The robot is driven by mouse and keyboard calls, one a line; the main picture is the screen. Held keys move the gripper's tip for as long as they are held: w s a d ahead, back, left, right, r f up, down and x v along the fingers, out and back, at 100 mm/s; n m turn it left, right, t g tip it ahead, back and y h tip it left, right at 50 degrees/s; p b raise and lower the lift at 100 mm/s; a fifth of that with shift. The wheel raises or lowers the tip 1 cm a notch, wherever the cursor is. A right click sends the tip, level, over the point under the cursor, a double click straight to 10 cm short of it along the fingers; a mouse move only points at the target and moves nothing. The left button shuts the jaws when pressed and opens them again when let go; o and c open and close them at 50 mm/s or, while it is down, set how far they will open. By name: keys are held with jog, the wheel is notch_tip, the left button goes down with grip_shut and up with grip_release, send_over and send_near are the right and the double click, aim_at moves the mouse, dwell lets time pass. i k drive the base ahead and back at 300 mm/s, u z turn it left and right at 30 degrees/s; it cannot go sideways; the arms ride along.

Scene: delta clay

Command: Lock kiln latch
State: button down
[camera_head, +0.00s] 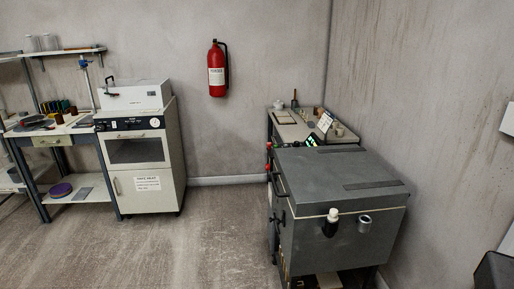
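A large grey metal box with a lid (335,178), probably the kiln, stands at the right against the wall. Its lid looks shut. Dark handle-like fittings (277,184) show on its left side; I cannot tell which is the latch or whether it is locked. A white-capped dark fitting (331,222) and a short grey cylinder (365,224) are on the face toward me. A white oven-like cabinet (139,151) with a dark window stands at the left. My gripper is not in view.
A workbench (289,131) with small items stands behind the grey box. A shelved table (51,139) is at the far left. A red fire extinguisher (217,70) hangs on the back wall. A dark object (495,272) is at the lower right corner. The middle floor (200,240) is clear.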

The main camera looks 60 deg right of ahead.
aim_at(269, 143)
jog(key=z, duration=0.1)
jog(key=i, duration=0.95)
jog(key=u, duration=0.05)
